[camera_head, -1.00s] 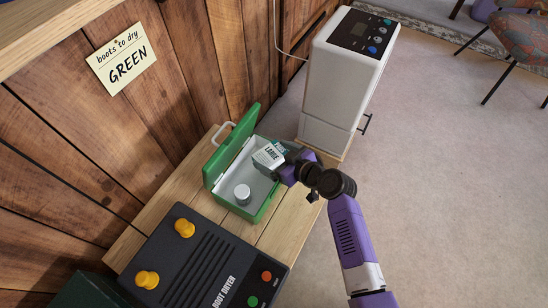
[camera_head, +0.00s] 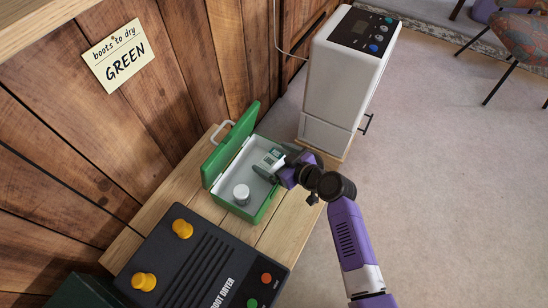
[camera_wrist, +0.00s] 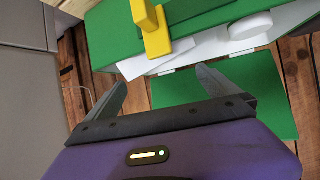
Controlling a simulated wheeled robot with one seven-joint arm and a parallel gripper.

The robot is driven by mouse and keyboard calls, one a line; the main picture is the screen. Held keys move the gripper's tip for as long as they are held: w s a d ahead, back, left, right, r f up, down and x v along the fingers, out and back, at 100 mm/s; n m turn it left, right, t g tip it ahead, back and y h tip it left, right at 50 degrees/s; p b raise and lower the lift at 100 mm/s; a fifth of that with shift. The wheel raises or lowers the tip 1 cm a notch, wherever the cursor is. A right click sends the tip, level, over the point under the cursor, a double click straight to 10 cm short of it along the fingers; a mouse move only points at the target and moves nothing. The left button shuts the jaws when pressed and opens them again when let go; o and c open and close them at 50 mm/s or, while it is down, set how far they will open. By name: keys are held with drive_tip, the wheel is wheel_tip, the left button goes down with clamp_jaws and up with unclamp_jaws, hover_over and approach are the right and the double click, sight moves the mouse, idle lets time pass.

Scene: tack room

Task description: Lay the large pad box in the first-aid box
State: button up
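The large pad box (camera_head: 271,159), white with a dark teal part, lies inside the open green first-aid box (camera_head: 262,208). It is in the right part of the tray, apart from the white round container (camera_head: 241,194). My gripper (camera_head: 275,163) reaches in over the right wall, its fingers spread at the pad box. In the wrist view the fingers (camera_wrist: 160,88) stand wide apart with nothing between them. A white shape beyond them (camera_wrist: 150,64) seems to be the pad box. Part of the pad box is hidden by my gripper in the head view.
The green lid (camera_head: 226,151) stands open on the wall side. A black boot dryer (camera_head: 205,265) with yellow knobs lies in front on the wooden bench (camera_head: 290,225). A white appliance (camera_head: 340,85) stands behind.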

drive_tip(key=shift+r, duration=0.15)
drive_tip(key=shift+r+p, duration=0.6)
drive_tip(key=shift+p, duration=0.25)
drive_tip(key=p+v, duration=0.1)
drive_tip(key=v, duration=1.1)
drive_tip(key=shift+f, duration=0.2)
drive_tip(key=s+d+f+m+t+h, duration=0.1)
drive_tip(key=s+d+m+h, duration=0.15)
drive_tip(key=s+d, duration=0.45)
drive_tip(key=s+d+f+m+t+h, duration=0.1)
drive_tip(key=s+d+m+h, duration=0.15)
drive_tip(key=s, duration=0.85)
drive_tip(key=s+r+m+t+h, duration=0.2)
drive_tip(key=s+r+t, duration=0.1)
drive_tip(key=s+r, duration=1.2)
wheel_tip(320, 180, up, 4)
drive_tip(key=shift+s+d+m+t+h, duration=0.3)
drive_tip(key=shift+s+m, duration=0.1)
